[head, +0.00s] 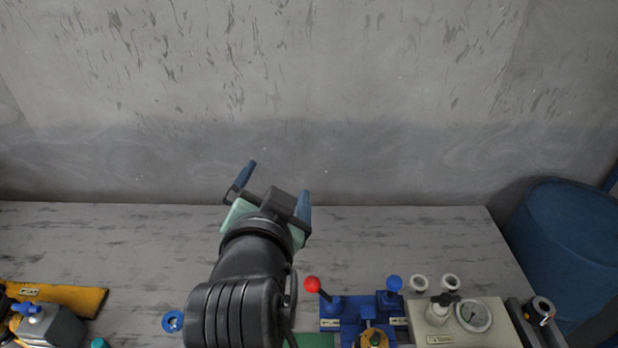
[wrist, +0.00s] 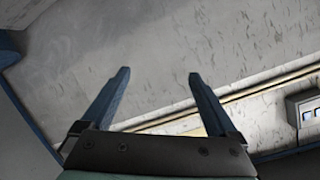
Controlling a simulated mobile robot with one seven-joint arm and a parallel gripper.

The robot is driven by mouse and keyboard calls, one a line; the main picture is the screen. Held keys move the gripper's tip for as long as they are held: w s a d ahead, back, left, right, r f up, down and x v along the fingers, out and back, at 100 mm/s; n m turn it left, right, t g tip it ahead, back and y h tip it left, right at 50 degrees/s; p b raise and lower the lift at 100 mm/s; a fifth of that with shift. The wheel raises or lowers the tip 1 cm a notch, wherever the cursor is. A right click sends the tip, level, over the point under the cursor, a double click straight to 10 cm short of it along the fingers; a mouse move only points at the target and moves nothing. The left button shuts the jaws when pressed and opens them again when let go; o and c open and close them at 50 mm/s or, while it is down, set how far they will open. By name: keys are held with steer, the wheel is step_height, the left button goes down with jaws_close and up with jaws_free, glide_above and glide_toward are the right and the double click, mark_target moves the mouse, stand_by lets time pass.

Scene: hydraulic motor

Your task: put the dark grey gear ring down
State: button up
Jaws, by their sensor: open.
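My gripper (head: 278,178) is raised over the back of the table in the head view, its blue fingers spread wide and pointing up toward the wall. In the wrist view my gripper (wrist: 158,73) shows both fingers apart with nothing between them. I cannot make out a dark grey gear ring in either view. My arm hides part of the table's front middle.
The grey table (head: 400,235) is clear at the back. Along its front are a yellow part (head: 62,297), a blue ring (head: 173,321), a blue lever unit (head: 345,312) and a beige gauge box (head: 460,322). A blue barrel (head: 565,240) stands right.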

step_height(320, 180, up, 18)
steer(key=s+d+n+t, duration=0.2)
steer(key=s+n+t, duration=0.1)
steer(key=t, duration=0.3)
steer(key=s+d+r+n+t, duration=0.2)
steer(key=s+r+t, duration=0.4)
steer(key=s+r, duration=0.4)
step_height(320, 180, up, 5)
steer(key=shift+d+r+n+t, duration=0.2)
steer(key=shift+d+n+t, duration=0.15)
steer(key=shift+n, duration=0.35)
steer(key=shift+f, duration=0.15)
